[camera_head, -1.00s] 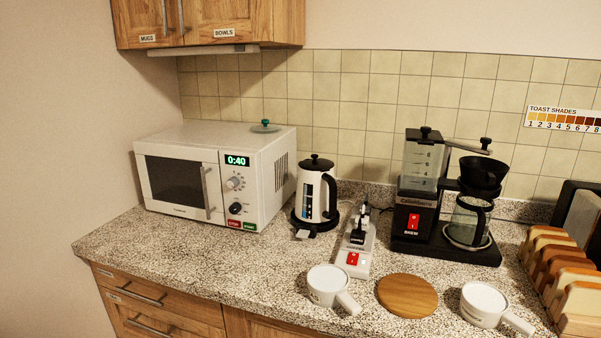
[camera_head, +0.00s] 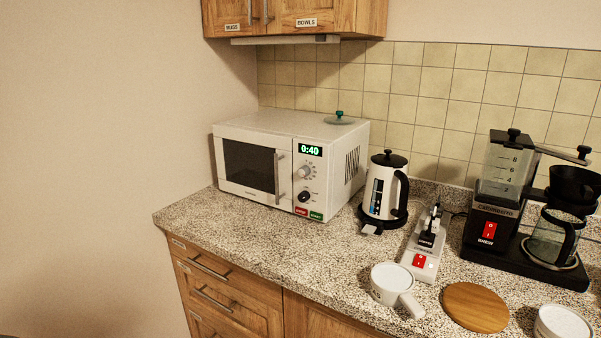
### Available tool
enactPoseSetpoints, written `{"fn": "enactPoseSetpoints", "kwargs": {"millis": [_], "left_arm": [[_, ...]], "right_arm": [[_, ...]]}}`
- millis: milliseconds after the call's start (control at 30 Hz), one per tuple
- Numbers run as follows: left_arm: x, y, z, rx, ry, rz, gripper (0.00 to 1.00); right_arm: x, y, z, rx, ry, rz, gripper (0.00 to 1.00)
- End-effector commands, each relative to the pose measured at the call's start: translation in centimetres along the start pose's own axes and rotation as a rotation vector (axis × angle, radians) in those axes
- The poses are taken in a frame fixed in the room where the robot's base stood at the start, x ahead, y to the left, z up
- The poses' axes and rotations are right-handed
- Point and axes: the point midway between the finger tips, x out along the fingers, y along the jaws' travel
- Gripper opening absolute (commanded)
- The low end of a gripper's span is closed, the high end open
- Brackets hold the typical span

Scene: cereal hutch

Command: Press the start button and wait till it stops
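The white microwave (camera_head: 240,130) stands at the left end of the counter with its door closed. Its green display (camera_head: 310,150) reads 0:40. Below the display are a light dial (camera_head: 305,172) and a dark knob (camera_head: 304,196). At the bottom of the panel sit a red button (camera_head: 301,211) and, to its right, a green button (camera_head: 316,215); their lettering is too small to read surely. Neither of my grippers is in view.
A green-knobbed lid (camera_head: 339,118) lies on the microwave. To its right stand a kettle (camera_head: 381,190), a power strip (camera_head: 422,255) and a coffee maker (camera_head: 491,205). A white cup (camera_head: 390,280) and a round wooden board (camera_head: 476,307) are in front. Counter before the microwave is clear.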

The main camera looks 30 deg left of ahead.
Motion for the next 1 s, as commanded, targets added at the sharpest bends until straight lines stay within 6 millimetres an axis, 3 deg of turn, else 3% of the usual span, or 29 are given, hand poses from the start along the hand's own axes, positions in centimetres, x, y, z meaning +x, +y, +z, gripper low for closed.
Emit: {"fn": "enactPoseSetpoints", "kwargs": {"millis": [133,700,1000], "left_arm": [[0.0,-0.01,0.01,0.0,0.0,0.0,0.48],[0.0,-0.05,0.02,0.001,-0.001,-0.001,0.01],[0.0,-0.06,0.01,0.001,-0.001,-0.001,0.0]], "right_arm": [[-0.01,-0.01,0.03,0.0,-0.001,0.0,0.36],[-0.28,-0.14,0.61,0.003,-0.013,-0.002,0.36],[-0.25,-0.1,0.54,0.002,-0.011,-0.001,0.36]]}}
